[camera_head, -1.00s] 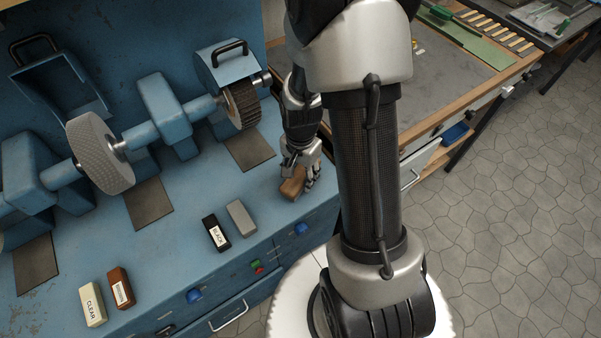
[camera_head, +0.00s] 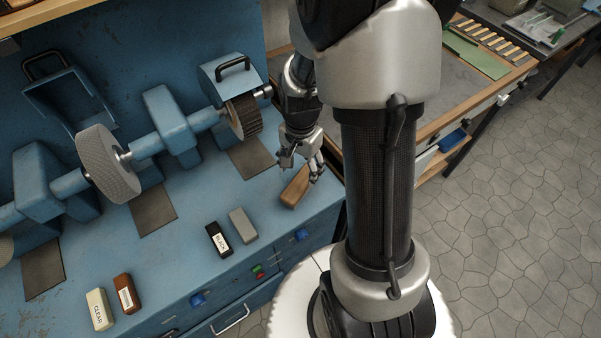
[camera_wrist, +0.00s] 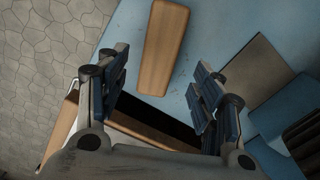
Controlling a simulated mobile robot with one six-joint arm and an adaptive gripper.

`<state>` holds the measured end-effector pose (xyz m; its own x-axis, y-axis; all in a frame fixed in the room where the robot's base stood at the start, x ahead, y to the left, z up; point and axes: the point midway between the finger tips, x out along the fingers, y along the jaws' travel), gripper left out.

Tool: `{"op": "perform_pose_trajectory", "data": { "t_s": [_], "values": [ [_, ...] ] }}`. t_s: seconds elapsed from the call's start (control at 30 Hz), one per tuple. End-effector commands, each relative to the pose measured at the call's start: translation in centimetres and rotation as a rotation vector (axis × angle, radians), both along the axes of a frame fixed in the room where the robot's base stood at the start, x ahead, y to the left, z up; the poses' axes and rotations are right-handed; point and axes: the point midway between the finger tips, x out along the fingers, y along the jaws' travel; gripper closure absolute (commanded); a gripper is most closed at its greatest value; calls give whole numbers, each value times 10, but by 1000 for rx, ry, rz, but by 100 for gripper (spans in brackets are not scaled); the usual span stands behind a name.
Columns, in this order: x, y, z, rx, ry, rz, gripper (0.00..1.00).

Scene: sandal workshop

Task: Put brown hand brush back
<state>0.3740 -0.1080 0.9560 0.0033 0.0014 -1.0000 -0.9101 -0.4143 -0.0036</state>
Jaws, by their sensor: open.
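The brown hand brush (camera_head: 295,188) lies on the blue bench top near its right front corner. Only its smooth wooden side shows; I cannot make out bristles. In the wrist view the brush (camera_wrist: 164,48) lies lengthwise in the gap between the spread fingers and beyond their tips. My gripper (camera_head: 301,168) is open and empty, just above and behind the brush, and looks apart from it.
The blue bench (camera_head: 190,230) carries a polishing machine with a bristle wheel (camera_head: 245,117) and a pale wheel (camera_head: 108,165). A black bar (camera_head: 218,239) and grey bar (camera_head: 243,225) lie left of the brush. A wood-edged table (camera_head: 420,85) stands behind right.

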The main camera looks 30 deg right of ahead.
Motion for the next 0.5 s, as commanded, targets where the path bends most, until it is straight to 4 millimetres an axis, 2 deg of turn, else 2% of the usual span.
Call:
{"op": "perform_pose_trajectory", "data": {
  "t_s": [0.03, 0.1, 0.37, 0.47, 0.5],
  "values": [
    [1, 0, 15, -1, -5, 0, 39],
    [1, 0, 26, -1, -4, 0, 39],
    [0, 2, 52, -3, -8, 16, 39],
    [-2, 10, 74, -12, -36, 87, 39],
    [-4, 15, 87, -20, -54, 134, 39]
  ]
}}
